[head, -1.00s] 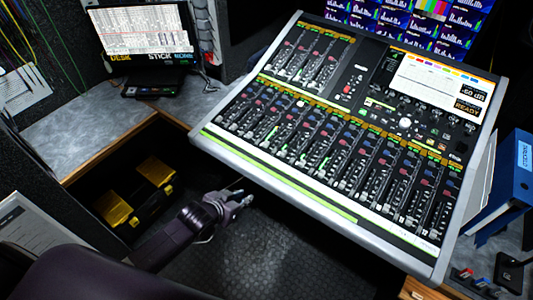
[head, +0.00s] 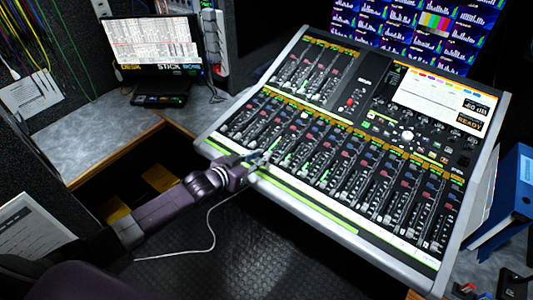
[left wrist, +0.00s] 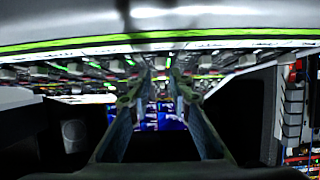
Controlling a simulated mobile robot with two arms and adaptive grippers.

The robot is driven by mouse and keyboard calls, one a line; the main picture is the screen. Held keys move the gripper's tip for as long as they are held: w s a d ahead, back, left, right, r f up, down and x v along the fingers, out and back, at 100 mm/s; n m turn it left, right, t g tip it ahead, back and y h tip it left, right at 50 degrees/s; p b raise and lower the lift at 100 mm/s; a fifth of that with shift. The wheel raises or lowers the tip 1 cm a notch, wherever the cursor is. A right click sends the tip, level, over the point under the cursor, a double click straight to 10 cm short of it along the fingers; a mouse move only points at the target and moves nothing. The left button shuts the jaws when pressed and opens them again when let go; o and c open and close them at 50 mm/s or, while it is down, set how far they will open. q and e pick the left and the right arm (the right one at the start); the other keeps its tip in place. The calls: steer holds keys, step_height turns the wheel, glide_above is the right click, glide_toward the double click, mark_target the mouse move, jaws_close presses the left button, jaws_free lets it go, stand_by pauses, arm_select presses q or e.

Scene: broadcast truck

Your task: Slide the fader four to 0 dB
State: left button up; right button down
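The mixing console (head: 350,233) is tilted, with a row of fader strips above its front edge and a green stripe along that edge. Fader four's label is too small to read; counted from the left, its strip is near the fingertips and partly hidden. My left gripper (head: 262,158) reaches over the console's front edge from the left, at the lower ends of the left-hand strips. In the left wrist view its two fingers (left wrist: 162,82) stand apart with a gap between them, among the grey fader caps. Contact with a cap cannot be told. My right gripper is out of view.
A laptop (head: 153,40) stands on the grey side desk (head: 75,150) at left. A blue binder (head: 510,195) stands right of the console. Screens (head: 395,25) hang behind it. Dark floor (head: 260,240) lies open in front.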

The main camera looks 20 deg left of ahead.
mark_target(269, 152)
arm_select(q)
steer(key=shift+x, duration=2.3)
steer(key=shift+f, duration=0.1)
jaws_close()
